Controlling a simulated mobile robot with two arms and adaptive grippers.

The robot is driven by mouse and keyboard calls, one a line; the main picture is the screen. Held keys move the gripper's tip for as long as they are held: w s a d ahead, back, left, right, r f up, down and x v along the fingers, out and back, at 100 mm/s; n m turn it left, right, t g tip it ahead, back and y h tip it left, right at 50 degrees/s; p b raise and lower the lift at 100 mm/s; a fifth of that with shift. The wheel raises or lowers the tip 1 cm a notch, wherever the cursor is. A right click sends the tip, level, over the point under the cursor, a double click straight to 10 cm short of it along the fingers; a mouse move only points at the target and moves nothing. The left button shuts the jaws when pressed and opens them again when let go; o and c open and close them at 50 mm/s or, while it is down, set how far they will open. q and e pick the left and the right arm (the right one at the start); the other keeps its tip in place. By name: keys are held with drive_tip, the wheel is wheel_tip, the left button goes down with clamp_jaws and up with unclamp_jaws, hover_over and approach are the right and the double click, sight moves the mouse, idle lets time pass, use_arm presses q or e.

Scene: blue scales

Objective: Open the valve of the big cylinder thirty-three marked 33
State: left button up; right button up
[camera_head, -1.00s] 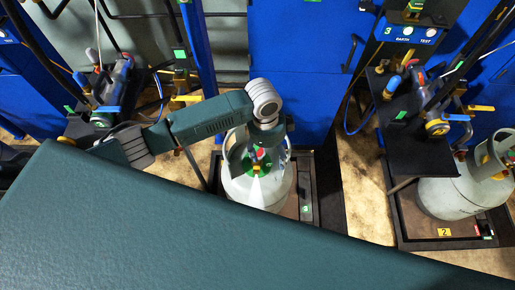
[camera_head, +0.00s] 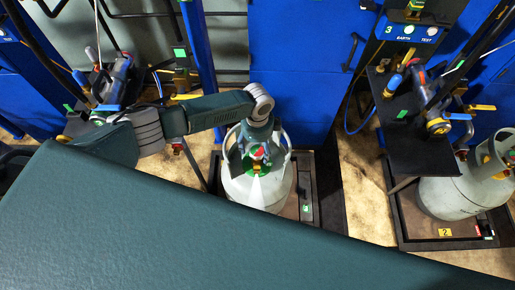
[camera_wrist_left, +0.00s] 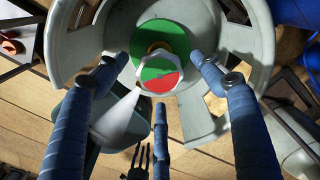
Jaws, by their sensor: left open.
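A big pale grey cylinder (camera_head: 262,192) stands upright on a dark platform in the middle of the head view. Its valve knob (camera_wrist_left: 160,76), white-rimmed with a green and red top, sits over a green disc inside the cylinder's collar (camera_wrist_left: 250,45). I cannot read a 33 on it. My left gripper (camera_head: 257,155) is over the cylinder's top. In the left wrist view the open left gripper (camera_wrist_left: 158,62) has blue fingers on both sides of the knob and a third finger below it; gaps show between fingers and knob. My right gripper is not in view.
Another grey cylinder (camera_head: 450,195) stands at the right on a platform with a yellow label 2. A black shelf (camera_head: 415,140) with valves and hoses is above it. Blue cabinets (camera_head: 290,60) stand behind. Bare floor (camera_head: 365,200) lies between the platforms.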

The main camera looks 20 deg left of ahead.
use_arm(q)
drive_tip(key=shift+f, duration=0.3)
drive_tip(key=c, duration=1.2)
drive_tip(key=shift+o, duration=0.2)
drive_tip(key=shift+r, duration=0.1)
